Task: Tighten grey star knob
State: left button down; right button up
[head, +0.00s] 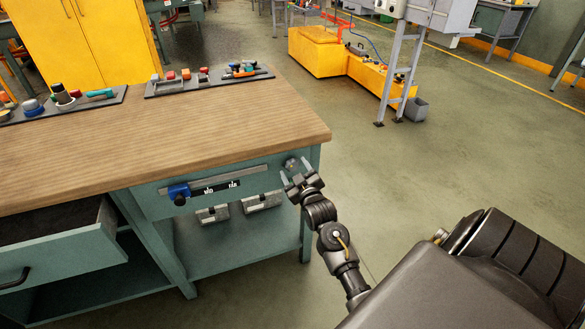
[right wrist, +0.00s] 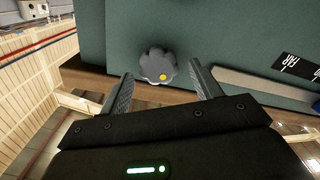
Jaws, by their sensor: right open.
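The grey star knob (head: 291,164) is on the green front panel of the workbench, near its right corner below the wooden top. In the right wrist view the knob (right wrist: 157,66) has a lobed rim and a yellow dot on its lower right part. My right gripper (head: 295,172) is open in front of the knob. In the right wrist view its two fingers (right wrist: 160,88) stand apart to the left and right of the knob, with gaps on both sides. Whether the fingertips reach past the knob's face is unclear. My left gripper is not in view.
A grey rail with a blue slider (head: 179,193) runs along the panel left of the knob. Below hang grey metal blocks (head: 262,202). An open drawer (head: 60,245) juts out at left. Tool trays (head: 208,81) lie on the wooden top (head: 170,135).

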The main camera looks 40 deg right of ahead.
jog(key=shift+w+d, duration=0.3)
jog(key=shift+w, duration=0.35)
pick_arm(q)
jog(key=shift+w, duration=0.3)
pick_arm(e)
jog(key=shift+w, duration=0.15)
jog(key=shift+c, duration=0.3)
